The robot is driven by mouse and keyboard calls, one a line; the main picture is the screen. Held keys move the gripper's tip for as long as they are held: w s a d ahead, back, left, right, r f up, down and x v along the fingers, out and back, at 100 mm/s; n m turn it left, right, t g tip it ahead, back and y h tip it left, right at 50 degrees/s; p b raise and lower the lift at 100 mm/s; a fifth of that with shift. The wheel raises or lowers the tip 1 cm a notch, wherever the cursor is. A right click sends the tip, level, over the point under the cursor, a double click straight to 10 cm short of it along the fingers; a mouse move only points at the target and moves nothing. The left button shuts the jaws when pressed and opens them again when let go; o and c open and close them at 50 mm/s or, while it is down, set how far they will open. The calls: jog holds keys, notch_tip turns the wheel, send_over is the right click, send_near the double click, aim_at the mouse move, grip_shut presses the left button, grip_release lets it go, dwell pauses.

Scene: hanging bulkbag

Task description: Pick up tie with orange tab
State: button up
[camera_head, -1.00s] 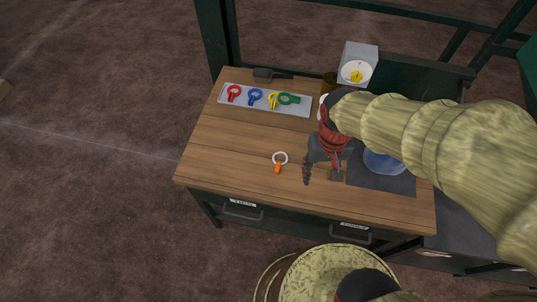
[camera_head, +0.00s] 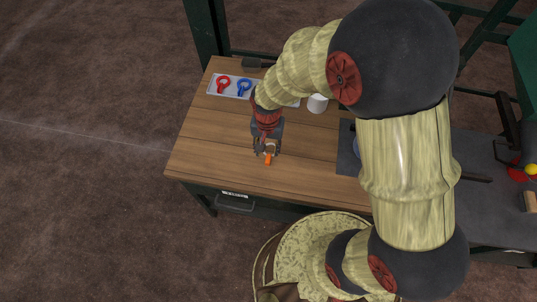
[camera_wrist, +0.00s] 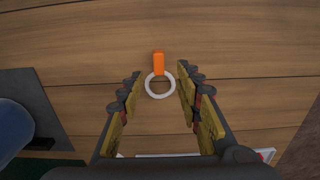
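The tie with the orange tab (camera_wrist: 158,64) lies flat on the wooden table. Its white ring (camera_wrist: 150,90) and orange tab show clearly in the wrist view. In the head view the orange tab (camera_head: 268,159) shows just below my gripper, and the ring is mostly hidden by the fingers. My gripper (camera_wrist: 160,84) is open, with one finger on each side of the ring. The fingers look apart from the ring; I cannot tell how high they are above the table.
A grey tray (camera_head: 214,87) with a red tie (camera_head: 223,82) and a blue tie (camera_head: 244,86) lies at the back left. A white cup (camera_head: 318,103) stands behind my gripper. A dark mat (camera_head: 347,160) lies to the right. The table's front left is clear.

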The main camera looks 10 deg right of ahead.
aim_at(268, 159)
jog(key=f, duration=0.2)
jog(key=f+b, duration=0.1)
jog(key=f, duration=0.1)
jog(key=f+b, duration=0.1)
jog(key=f, duration=0.1)
jog(key=shift+s+f, duration=0.3)
jog(key=shift+c, duration=0.9)
jog(key=c, duration=0.7)
jog(key=shift+r, duration=0.15)
